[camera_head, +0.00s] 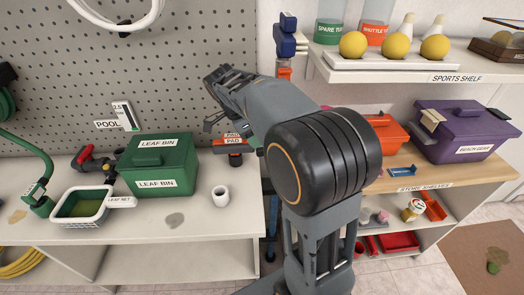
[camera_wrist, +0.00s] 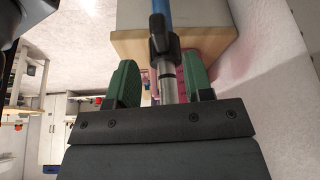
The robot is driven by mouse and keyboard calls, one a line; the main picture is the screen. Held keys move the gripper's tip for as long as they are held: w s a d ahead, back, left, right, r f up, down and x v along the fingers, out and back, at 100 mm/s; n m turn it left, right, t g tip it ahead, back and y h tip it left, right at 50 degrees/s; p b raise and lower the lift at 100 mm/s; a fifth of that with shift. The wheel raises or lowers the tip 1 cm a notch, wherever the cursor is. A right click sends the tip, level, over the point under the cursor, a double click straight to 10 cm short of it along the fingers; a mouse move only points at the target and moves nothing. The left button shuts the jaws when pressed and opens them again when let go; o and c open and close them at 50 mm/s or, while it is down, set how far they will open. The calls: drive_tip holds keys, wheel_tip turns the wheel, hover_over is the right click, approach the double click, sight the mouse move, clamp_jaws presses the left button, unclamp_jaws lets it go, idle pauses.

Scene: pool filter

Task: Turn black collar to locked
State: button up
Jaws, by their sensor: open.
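In the wrist view, a pole runs between my fingers, with a blue section (camera_wrist: 163,6) at the top and a silver section (camera_wrist: 168,88) below. A black collar (camera_wrist: 161,44) with a narrow raised part sits where the two sections meet. My gripper (camera_wrist: 160,64) is open, with one green finger on each side of the pole. The fingers look apart from the pole, and the collar shows just beyond the fingertips. In the head view my arm hides the collar; a blue length of pole (camera_head: 269,195) shows below it. I see no lock marking.
A white bench (camera_head: 120,228) with a green leaf bin (camera_head: 158,165) and a white cup (camera_head: 220,196) stands at left. A pegboard (camera_head: 190,40) backs the bench.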

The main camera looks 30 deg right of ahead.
drive_tip(key=shift+b+x, duration=0.35)
drive_tip(key=shift+x, duration=2.85)
drive_tip(key=shift+c, duration=0.5)
clamp_jaws()
